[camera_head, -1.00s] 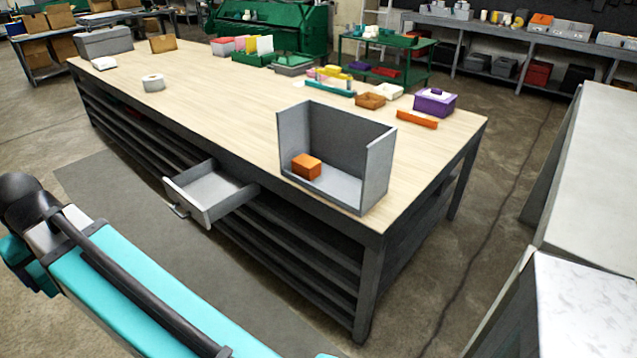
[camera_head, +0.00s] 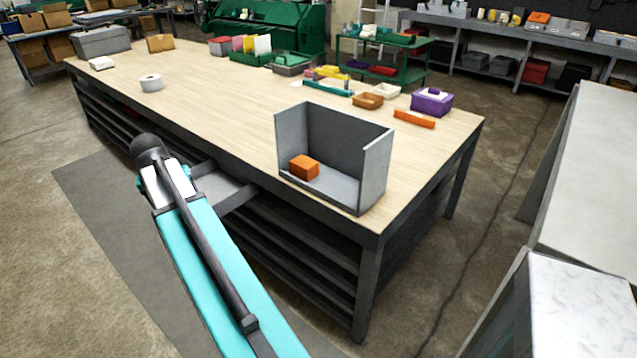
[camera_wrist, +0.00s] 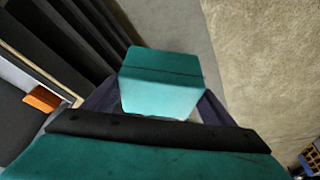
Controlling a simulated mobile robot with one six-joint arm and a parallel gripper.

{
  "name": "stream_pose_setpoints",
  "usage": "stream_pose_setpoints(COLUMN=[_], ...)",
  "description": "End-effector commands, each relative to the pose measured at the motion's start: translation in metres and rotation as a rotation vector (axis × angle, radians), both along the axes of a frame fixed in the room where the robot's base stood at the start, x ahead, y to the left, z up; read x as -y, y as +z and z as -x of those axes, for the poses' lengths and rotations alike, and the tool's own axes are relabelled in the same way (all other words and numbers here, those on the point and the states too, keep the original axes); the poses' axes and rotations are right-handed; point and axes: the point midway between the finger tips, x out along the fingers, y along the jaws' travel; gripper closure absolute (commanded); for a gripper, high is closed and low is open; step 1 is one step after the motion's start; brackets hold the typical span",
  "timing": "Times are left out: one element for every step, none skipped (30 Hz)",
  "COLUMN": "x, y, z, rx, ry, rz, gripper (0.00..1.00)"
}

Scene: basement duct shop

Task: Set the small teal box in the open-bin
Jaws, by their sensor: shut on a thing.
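The small teal box (camera_wrist: 160,85) is between the two dark fingers of my gripper (camera_wrist: 155,105) in the wrist view. My gripper is shut on it, above the floor beside dark shelf rails. In the head view my arm hides the gripper and box. The grey open-bin (camera_head: 345,143) stands on the near right corner of the workbench, open at the front and top. An orange block (camera_head: 304,167) sits inside it at the left.
The workbench (camera_head: 230,115) has bare wood left of the bin. An open grey drawer (camera_head: 225,190) juts out below, partly behind my arm. An orange bar (camera_head: 414,119) and purple box (camera_head: 432,102) lie behind the bin. An orange piece (camera_wrist: 42,98) shows in the wrist view.

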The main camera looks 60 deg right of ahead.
Motion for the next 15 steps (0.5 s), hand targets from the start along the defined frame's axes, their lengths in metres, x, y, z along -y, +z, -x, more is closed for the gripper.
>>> stream_pose_setpoints(x=[0.021,0.032,0.046,0.057,0.067,0.081,0.092,0.102,0.116,0.126,0.136,0.15,0.159,0.169,0.182], y=[-0.002,-0.005,-0.008,-0.01,-0.012,-0.015,-0.017,-0.019,-0.023,-0.025,-0.028,-0.03,-0.033,-0.035,-0.038], z=[0.006,0.01,0.016,0.02,0.025,0.032,0.037,0.042,0.05,0.056,0.061,0.07,0.076,0.083,0.092], rx=[-0.001,-0.001,-0.002,-0.002,-0.003,-0.003,-0.003,-0.003,-0.004,-0.002,-0.002,-0.002,-0.002,-0.002,-0.002], ry=[-0.048,-0.075,-0.112,-0.141,-0.168,-0.205,-0.232,-0.26,-0.296,-0.324,-0.35,-0.388,-0.414,-0.441,-0.477], rz=[0.001,0.002,0.002,0.002,0.002,0.003,0.004,0.004,0.005,0.006,0.007,0.008,0.009,0.01,0.011], gripper=[0.54,0.54,0.54,0.54,0.54,0.54,0.54,0.54,0.54,0.54,0.54,0.54,0.54,0.54,0.54])
